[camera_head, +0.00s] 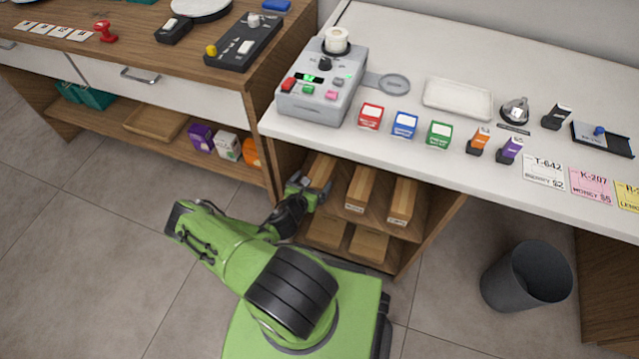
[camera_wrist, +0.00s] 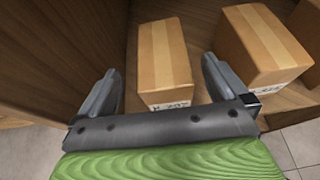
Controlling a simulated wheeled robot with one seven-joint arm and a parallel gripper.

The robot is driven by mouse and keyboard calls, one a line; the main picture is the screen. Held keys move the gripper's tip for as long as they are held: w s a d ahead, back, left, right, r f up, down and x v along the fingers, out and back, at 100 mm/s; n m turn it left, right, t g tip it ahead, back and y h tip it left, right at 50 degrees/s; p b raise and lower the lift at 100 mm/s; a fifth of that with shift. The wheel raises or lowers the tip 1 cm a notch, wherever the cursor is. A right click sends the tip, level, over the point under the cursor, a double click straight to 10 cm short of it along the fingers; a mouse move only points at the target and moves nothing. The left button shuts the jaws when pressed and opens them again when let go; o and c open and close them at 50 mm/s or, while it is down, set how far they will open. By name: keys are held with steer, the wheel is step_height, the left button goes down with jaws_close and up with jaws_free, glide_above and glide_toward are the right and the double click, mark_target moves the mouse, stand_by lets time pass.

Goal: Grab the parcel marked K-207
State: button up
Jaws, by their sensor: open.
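In the wrist view a brown taped parcel (camera_wrist: 163,55) lies between my gripper's fingers, just ahead of them. Its white label seems to end in 207; the first letter is unclear and the gripper's body partly covers it. My gripper (camera_wrist: 164,88) is open, with one finger on each side of the parcel's near end, and is not closed on it. In the head view my gripper (camera_head: 314,188) reaches into the left end of the upper shelf, at the same parcel (camera_head: 321,168). A pink ticket reading K-207 (camera_head: 591,187) lies on the white counter.
A second parcel (camera_wrist: 262,45) stands close on the right. In the head view two more parcels (camera_head: 360,187) (camera_head: 403,200) share the shelf, and others (camera_head: 327,232) lie below. A wooden side wall (camera_wrist: 60,60) is close on the left. A dark bin (camera_head: 527,278) stands right.

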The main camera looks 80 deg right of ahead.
mark_target(319, 173)
steer(key=b+x, duration=0.3)
steer(key=x, duration=0.2)
steer(key=shift+s+d+f, duration=0.15)
steer(key=shift+s+d, duration=0.05)
steer(key=shift+d, duration=0.15)
steer(key=c, duration=1.6)
